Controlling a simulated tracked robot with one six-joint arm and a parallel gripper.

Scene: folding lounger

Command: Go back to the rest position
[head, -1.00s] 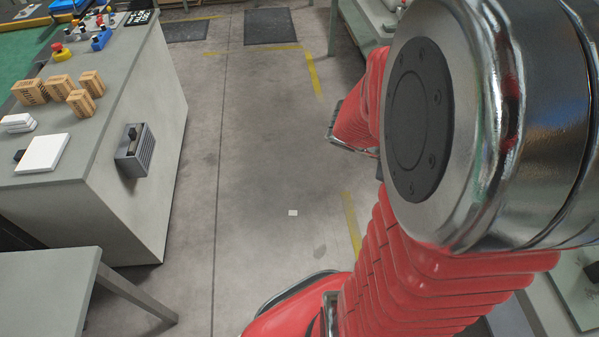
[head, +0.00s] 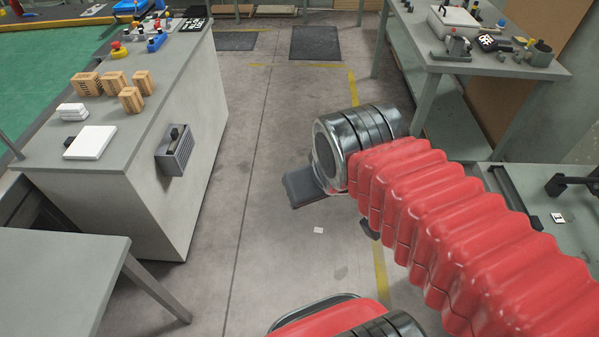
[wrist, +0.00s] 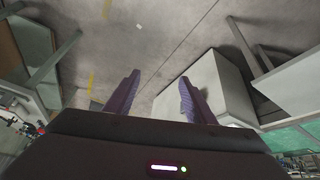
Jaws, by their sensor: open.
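My gripper (wrist: 157,98) shows in the wrist view with its two dark purple fingers spread apart. In the head view my red ribbed arm reaches from the lower right to the middle of the picture, above the aisle floor. The fingers cannot be made out in the head view.
A grey cabinet (head: 120,190) on the left bears wooden blocks (head: 132,100) and a white box (head: 91,142). A grey table (head: 60,262) stands at the lower left. A workbench (head: 470,66) with tools stands at the upper right. The aisle floor (head: 275,150) between is mostly clear.

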